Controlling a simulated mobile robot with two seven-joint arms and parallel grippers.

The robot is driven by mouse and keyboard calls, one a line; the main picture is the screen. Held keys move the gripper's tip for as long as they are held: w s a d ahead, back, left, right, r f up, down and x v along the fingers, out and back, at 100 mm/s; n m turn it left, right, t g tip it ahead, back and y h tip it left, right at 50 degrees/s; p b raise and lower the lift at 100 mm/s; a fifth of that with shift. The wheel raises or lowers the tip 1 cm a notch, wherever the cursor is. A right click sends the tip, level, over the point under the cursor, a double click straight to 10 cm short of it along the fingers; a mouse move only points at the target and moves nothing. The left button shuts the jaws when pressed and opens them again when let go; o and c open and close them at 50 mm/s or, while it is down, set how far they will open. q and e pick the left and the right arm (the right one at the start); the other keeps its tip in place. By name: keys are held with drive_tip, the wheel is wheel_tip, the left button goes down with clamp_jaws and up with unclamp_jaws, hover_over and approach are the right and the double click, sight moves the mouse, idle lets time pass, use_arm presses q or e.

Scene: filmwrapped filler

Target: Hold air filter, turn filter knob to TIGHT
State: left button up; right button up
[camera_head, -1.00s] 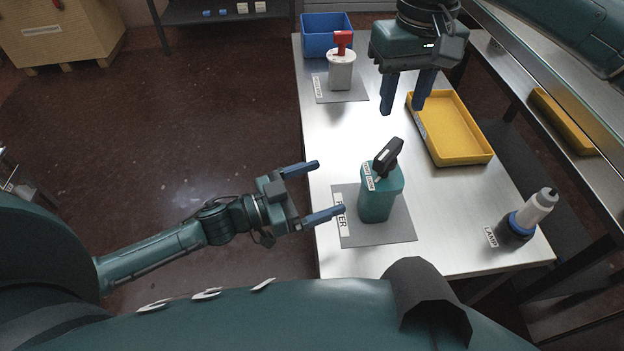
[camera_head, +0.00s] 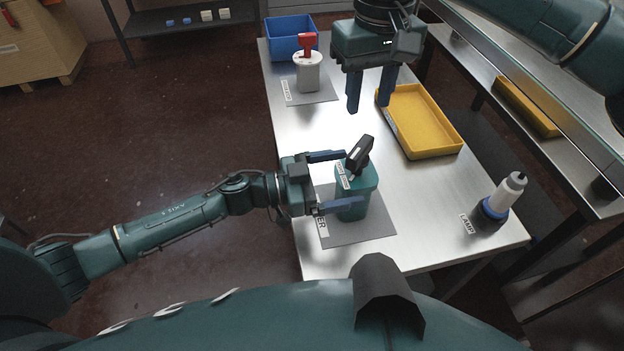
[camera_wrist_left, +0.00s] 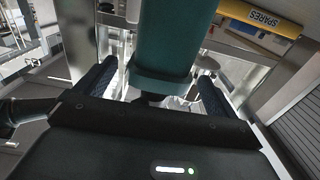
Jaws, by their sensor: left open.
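The air filter (camera_head: 362,182) is a teal canister with a black knob (camera_head: 360,154) on top, upright on a grey mat (camera_head: 372,226) labelled as the filter's place. The knob is tilted and its small white labels are too small to read. My left gripper (camera_head: 353,179) is open, with one blue finger on either side of the filter body; contact cannot be told. In the left wrist view the teal body (camera_wrist_left: 175,38) stands between the spread fingers (camera_wrist_left: 154,82). My right gripper (camera_head: 370,101) is open and empty, pointing down above the table behind the filter.
A yellow tray (camera_head: 461,148) lies right of the filter. A lamp (camera_head: 503,199) stands near the right front. A white canister with a red knob (camera_head: 308,66) and a blue bin (camera_head: 290,27) are at the back. Bare metal table (camera_head: 300,140) lies between.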

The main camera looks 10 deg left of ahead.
sight(375, 172)
use_arm(q)
drive_tip(key=shift+x, duration=1.6)
drive_tip(key=shift+c, duration=0.5)
drive_tip(key=c, duration=1.4)
drive_tip(key=o, duration=0.8)
drive_tip(key=c, duration=0.5)
